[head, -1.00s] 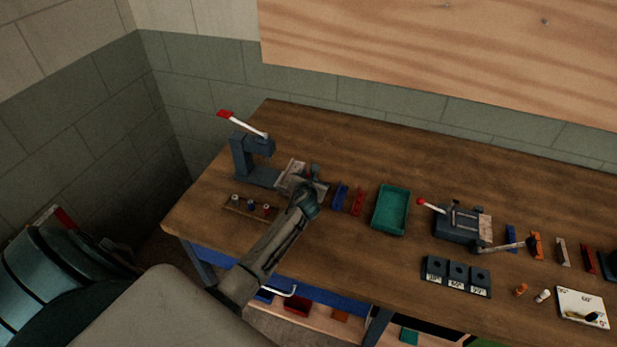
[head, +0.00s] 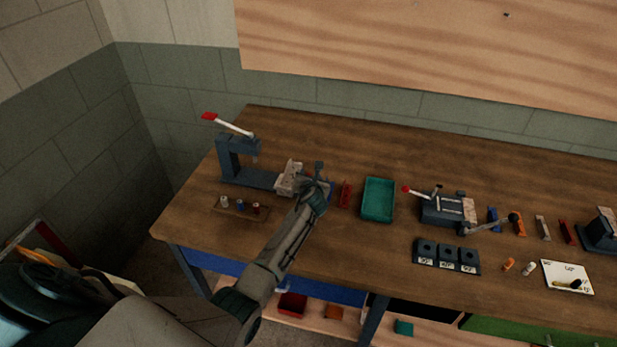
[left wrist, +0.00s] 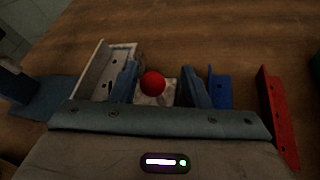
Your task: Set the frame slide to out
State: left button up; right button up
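The bench press (head: 232,160) stands at the left of the bench, with a lever ending in a red grip. A pale metal bracket (head: 289,178) sits at the right end of its base; it also shows in the left wrist view (left wrist: 92,75). A red ball knob (left wrist: 152,84) stands beside the bracket on a pale plate; I cannot tell for sure that it belongs to the frame slide. My left gripper (head: 316,178) is over this spot. In the left wrist view its fingers (left wrist: 161,86) are open, one on each side of the knob, with gaps showing. My right gripper is not in view.
A green tray (head: 378,200) lies further right, then a lever device (head: 442,210). A small rack (head: 240,209) of pegs sits in front of the press.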

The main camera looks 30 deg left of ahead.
pick_arm(q)
jog(key=shift+s+d+r, duration=0.1)
jog(key=shift+s+r, duration=0.05)
jog(key=shift+s, duration=0.25)
jog(key=v, duration=0.9)
jog(key=shift+d+b, duration=0.1)
jog(key=shift+b, duration=0.25)
jog(key=shift+s+d+r, duration=0.15)
jog(key=shift+s+d, duration=0.1)
jog(key=shift+s, duration=0.1)
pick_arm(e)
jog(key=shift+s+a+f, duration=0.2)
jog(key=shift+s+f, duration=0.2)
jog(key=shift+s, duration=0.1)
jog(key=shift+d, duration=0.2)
